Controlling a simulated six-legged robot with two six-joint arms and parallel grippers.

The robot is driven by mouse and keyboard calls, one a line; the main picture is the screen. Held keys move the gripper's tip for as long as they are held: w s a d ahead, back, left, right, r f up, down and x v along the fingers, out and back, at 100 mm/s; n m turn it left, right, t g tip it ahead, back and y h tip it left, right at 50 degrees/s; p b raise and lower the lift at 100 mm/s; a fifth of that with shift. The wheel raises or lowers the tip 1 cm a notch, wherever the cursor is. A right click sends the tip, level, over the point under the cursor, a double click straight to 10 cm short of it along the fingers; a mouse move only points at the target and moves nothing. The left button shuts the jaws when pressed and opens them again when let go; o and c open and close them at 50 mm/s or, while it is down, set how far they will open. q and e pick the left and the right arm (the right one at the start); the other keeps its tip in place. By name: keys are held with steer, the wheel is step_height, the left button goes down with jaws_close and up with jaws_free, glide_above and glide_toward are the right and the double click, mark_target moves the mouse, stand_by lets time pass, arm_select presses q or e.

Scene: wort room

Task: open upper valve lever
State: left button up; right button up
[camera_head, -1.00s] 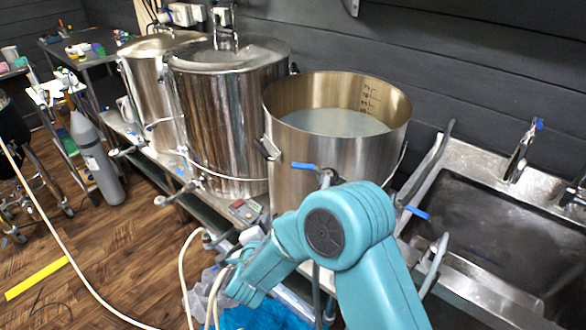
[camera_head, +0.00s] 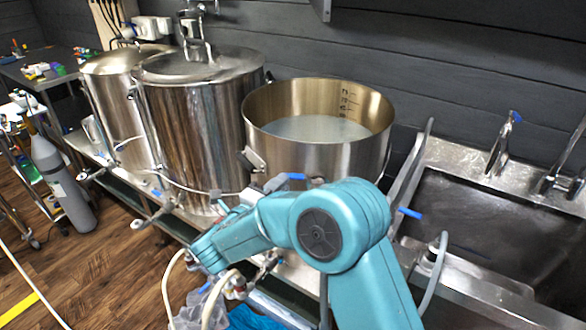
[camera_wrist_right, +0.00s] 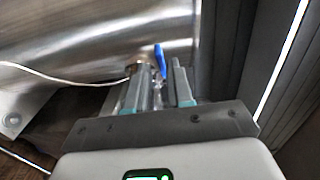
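The upper valve lever (camera_head: 287,179) is a small blue handle at the front of the open steel pot (camera_head: 280,160), just above my teal right arm. In the right wrist view a blue lever (camera_wrist_right: 160,60) sticks out from a metal valve on a steel pot. My right gripper (camera_wrist_right: 158,82) points at it with two fingers apart. The lever shows at the far end of the gap; I cannot tell whether the fingers touch it. In the head view my arm hides much of the valve, and the right fingertips are not clear. My left gripper is not in view.
A second blue lever (camera_head: 410,213) sits right of my arm by the sink (camera_head: 480,230). Lidded steel kettles (camera_head: 195,120) stand to the left. Pale hoses (camera_head: 170,290) hang near my forearm. A grey gas cylinder (camera_head: 62,185) stands on the wooden floor.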

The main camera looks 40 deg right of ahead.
mark_target(302, 178)
steer(key=p+x, duration=0.1)
steer(key=x, duration=0.5)
steer(key=shift+d, duration=0.3)
steer(key=shift+w, duration=0.1)
jaws_close()
